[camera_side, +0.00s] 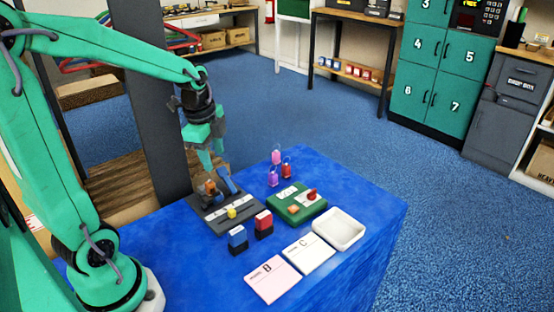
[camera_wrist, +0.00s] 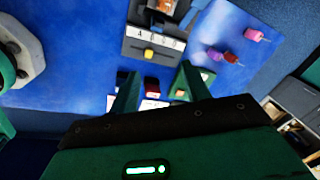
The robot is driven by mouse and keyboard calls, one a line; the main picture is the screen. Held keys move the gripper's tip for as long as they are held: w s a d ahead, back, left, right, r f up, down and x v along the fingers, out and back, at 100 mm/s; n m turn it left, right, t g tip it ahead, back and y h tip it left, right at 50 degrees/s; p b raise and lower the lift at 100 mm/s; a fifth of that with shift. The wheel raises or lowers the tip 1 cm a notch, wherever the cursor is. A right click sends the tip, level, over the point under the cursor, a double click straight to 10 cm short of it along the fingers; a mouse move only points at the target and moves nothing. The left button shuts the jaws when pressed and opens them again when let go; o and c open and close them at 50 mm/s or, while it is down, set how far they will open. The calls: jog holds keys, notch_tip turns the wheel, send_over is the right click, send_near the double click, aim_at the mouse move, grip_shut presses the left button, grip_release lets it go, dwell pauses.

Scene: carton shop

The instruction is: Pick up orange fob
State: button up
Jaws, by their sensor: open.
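An orange piece that looks like the orange fob (camera_side: 210,187) is at the back of the dark grey board (camera_side: 243,217), beside a blue upright part. In the wrist view the orange piece (camera_wrist: 166,5) is cut off by the top edge. My gripper (camera_side: 211,160) is open and points down above the back of the board, apart from the orange piece. Its two fingers (camera_wrist: 161,74) show spread in the wrist view with nothing held between them. Pink (camera_side: 276,157), purple (camera_side: 272,179) and red (camera_side: 286,171) fobs with rings are to the right.
A yellow knob (camera_side: 231,212) is on the board. A green box (camera_side: 297,204) with an orange block and red knob, blue (camera_side: 238,238) and red (camera_side: 263,224) stamps, cards (camera_side: 272,280) and a white tray (camera_side: 340,229) are nearby. The blue table's right side is clear.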

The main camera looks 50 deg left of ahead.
aim_at(209, 182)
jog(key=a+f+m, duration=0.2)
jog(key=w+a+f+m+g, duration=0.1)
jog(key=a+f+m, duration=0.1)
jog(key=a+f, duration=0.1)
jog(key=a+f+m, duration=0.2)
jog(key=a+f, duration=0.1)
jog(key=shift+w+g+h, duration=0.3)
jog(key=shift+g, duration=0.1)
jog(key=shift+d, duration=0.1)
jog(key=shift+d+f, duration=0.1)
jog(key=shift+f, duration=3.75)
grip_shut()
